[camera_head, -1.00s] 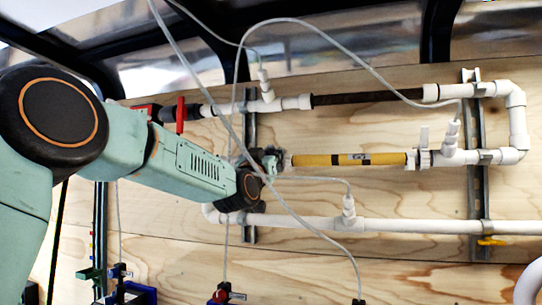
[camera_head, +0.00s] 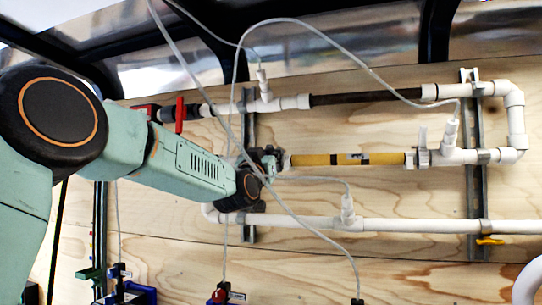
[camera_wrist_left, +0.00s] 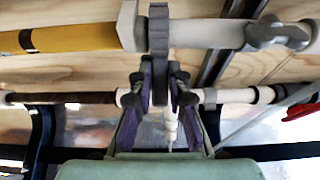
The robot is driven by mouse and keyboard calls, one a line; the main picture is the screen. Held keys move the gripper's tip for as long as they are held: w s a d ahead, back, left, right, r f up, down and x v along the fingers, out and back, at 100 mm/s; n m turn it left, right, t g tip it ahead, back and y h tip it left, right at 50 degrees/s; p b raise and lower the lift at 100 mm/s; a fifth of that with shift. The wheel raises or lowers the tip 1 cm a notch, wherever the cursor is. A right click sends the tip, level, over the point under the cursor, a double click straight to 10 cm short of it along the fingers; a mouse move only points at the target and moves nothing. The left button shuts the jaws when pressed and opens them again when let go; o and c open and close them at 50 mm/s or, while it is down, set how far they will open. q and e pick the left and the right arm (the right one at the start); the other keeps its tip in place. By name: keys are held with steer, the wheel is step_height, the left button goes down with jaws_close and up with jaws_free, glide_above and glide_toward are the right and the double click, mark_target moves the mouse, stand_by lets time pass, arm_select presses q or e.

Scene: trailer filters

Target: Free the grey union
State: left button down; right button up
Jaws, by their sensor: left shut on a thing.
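The grey union (camera_wrist_left: 158,28) is a dark grey ring on the pipe line in the left wrist view, between a white fitting (camera_wrist_left: 128,26) and a white pipe (camera_wrist_left: 205,34). My left gripper (camera_wrist_left: 158,70), with purple pads on its fingers, is shut on the union. In the head view my left gripper (camera_head: 270,160) is at the left end of the yellow filter (camera_head: 325,159), and my wrist and the gripper hide most of the union. The yellow filter also shows in the left wrist view (camera_wrist_left: 75,38). My right gripper is in neither view.
A dark filter tube (camera_head: 365,97) runs above the yellow one, and a white pipe (camera_head: 400,226) runs below. Thin pale hoses (camera_head: 235,130) hang across my left forearm. A red valve handle (camera_head: 180,115) is at upper left. Metal rails (camera_head: 476,190) hold the pipes to the plywood wall.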

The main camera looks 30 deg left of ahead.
mark_target(271, 146)
arm_select(q)
steer(key=shift+s+r, duration=0.1)
steer(key=shift+r, duration=0.25)
stand_by(0.6)
steer(key=c, duration=1.8)
jaws_free()
steer(key=o, duration=0.5)
steer(key=shift+f, duration=0.1)
steer(key=shift+f, duration=0.1)
step_height(271, 146, up, 9)
steer(key=shift+s+r, duration=0.1)
steer(key=shift+r, duration=0.4)
